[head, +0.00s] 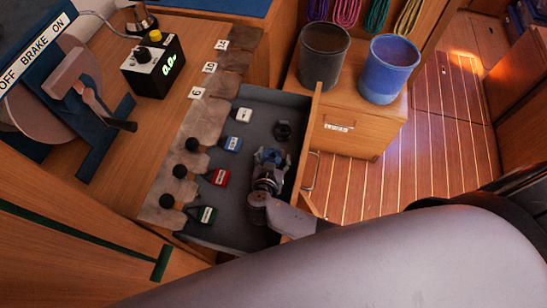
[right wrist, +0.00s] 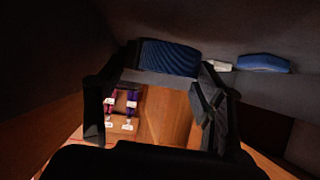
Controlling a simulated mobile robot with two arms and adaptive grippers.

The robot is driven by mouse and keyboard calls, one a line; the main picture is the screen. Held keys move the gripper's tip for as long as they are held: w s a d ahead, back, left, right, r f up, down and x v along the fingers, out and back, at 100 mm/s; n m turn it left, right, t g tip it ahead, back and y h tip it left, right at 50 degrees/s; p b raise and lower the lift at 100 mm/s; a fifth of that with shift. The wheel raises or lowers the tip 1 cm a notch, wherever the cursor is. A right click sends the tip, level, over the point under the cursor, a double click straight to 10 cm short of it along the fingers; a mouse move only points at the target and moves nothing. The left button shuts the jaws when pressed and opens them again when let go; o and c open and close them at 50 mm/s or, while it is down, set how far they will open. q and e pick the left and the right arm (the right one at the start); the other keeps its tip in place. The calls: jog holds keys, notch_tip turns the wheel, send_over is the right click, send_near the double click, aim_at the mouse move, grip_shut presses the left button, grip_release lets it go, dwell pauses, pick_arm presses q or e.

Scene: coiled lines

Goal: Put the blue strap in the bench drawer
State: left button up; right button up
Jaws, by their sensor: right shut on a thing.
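The open bench drawer (head: 262,105) has a grey inside and a wooden front (head: 303,140). My right gripper (head: 268,160) is down inside it, near the front panel. In the right wrist view the right gripper (right wrist: 160,78) is shut on the blue strap (right wrist: 168,57), a ribbed dark blue bundle between the fingertips. In the head view a bit of blue shows at the gripper, and the rest is hidden by it. I cannot tell whether the strap touches the drawer floor. My left gripper is not in view.
A dark pot (head: 323,57) and a blue pot (head: 388,70) stand on a cabinet beyond. A black box with a display (head: 153,68) stands on the bench.

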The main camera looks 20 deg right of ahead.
jog(key=shift+f+b, duration=0.35)
jog(key=o, duration=0.9)
jog(key=shift+r, duration=0.15)
jog(key=shift+r+p, duration=0.25)
jog(key=shift+p, duration=0.2)
jog(key=shift+r+p, duration=0.45)
jog(key=shift+p, duration=0.1)
jog(key=v, duration=1.2)
jog(key=shift+f+b, duration=0.2)
jog(key=shift+b, duration=0.1)
jog(key=shift+s, duration=0.1)
